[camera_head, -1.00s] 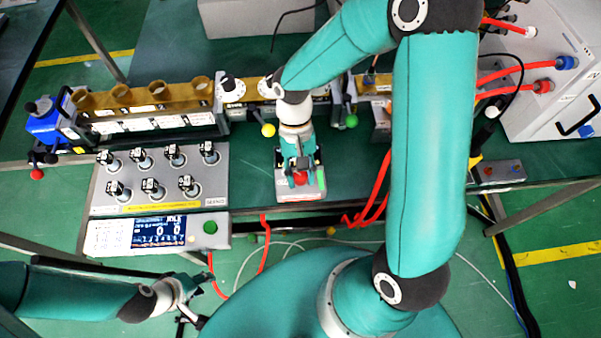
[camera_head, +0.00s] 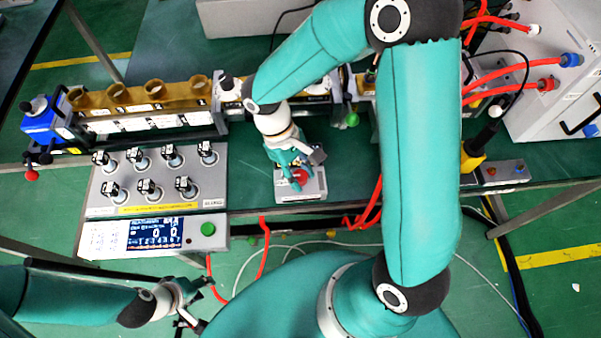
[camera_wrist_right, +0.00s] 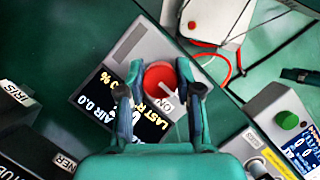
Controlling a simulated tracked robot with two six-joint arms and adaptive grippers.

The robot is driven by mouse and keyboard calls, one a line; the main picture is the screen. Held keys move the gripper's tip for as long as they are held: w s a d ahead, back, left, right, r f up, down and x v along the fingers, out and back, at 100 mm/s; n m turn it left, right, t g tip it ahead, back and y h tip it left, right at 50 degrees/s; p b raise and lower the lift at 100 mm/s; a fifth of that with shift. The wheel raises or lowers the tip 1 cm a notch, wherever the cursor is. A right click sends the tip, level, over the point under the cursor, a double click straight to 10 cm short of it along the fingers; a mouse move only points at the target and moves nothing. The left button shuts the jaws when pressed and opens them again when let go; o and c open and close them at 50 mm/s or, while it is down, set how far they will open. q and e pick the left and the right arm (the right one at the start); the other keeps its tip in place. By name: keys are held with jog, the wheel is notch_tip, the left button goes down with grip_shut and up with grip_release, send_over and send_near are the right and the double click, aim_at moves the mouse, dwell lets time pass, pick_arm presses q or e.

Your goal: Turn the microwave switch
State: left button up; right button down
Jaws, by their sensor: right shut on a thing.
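The red round switch (camera_head: 300,175) sits on top of a small grey box (camera_head: 311,194) on the dark green table. In the right wrist view the red switch (camera_wrist_right: 160,76) lies between my fingers, one on each side, and the box has a lit display (camera_wrist_right: 98,98) with text. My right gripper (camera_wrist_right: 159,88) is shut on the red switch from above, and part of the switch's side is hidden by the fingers. My left gripper (camera_head: 204,303) has its fingers apart and is empty, low in front of the table, away from the switch.
Left of the box stands a grey panel (camera_head: 213,183) with several black-topped knobs, and a display unit (camera_head: 208,242) with a green button. A waveguide row (camera_head: 155,95) runs behind. Red cables (camera_head: 366,207) hang on the right. A white cabinet (camera_head: 540,100) stands far right.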

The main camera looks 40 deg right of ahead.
jog(key=shift+w, duration=0.1)
dwell(0.3)
jog(key=c, duration=0.8)
grip_release()
jog(key=v, duration=1.2)
jog(key=shift+a, duration=0.1)
